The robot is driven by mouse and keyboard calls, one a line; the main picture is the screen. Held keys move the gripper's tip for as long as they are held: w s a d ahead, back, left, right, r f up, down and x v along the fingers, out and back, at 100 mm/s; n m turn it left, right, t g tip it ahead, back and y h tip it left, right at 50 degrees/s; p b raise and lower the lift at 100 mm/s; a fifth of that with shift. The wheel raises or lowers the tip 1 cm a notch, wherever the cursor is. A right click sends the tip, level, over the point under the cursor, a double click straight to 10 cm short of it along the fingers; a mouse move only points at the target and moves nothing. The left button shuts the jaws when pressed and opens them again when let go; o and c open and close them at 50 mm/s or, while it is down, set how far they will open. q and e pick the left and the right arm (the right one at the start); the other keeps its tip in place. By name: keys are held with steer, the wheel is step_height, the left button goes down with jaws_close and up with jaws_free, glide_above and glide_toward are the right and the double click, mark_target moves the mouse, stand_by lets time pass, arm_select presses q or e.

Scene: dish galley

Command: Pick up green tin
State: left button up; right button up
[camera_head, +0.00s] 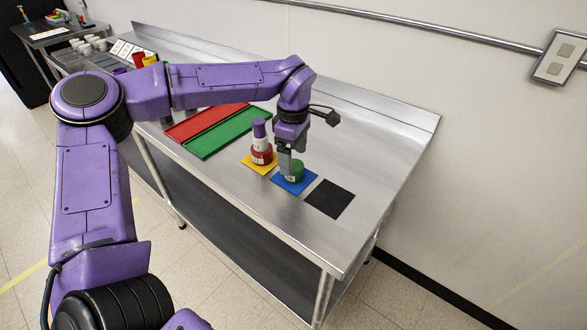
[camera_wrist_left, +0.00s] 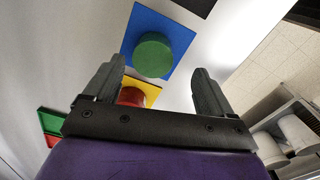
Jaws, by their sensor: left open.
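The green tin (camera_head: 296,172) stands on a blue mat (camera_head: 303,187) on the steel table. In the wrist view the green tin (camera_wrist_left: 153,56) shows from above on the blue mat (camera_wrist_left: 184,37). My left gripper (camera_head: 287,170) is just above and beside the tin at its left, pointing down. Its fingers (camera_wrist_left: 156,88) are spread apart with nothing between them that I can see gripped. The tin lies beyond the fingertips in the wrist view. My right gripper is not in view.
A stack with a red tin (camera_head: 262,156), a white piece and a purple top (camera_head: 259,128) stands on a yellow mat (camera_head: 250,168), close left of the gripper. A black mat (camera_head: 329,199) is bare at right. Red (camera_head: 196,124) and green (camera_head: 213,142) trays lie further left.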

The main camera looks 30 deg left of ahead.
mark_target(294, 165)
arm_select(q)
steer(key=f, duration=0.2)
steer(key=w+f+p, duration=0.1)
steer(key=f, duration=0.1)
steer(key=shift+w+a+f, duration=0.1)
steer(key=shift+a+f, duration=0.1)
steer(key=shift+f, duration=0.2)
steer(key=shift+s+f, duration=0.2)
steer(key=shift+f, duration=0.1)
steer(key=c, duration=1.2)
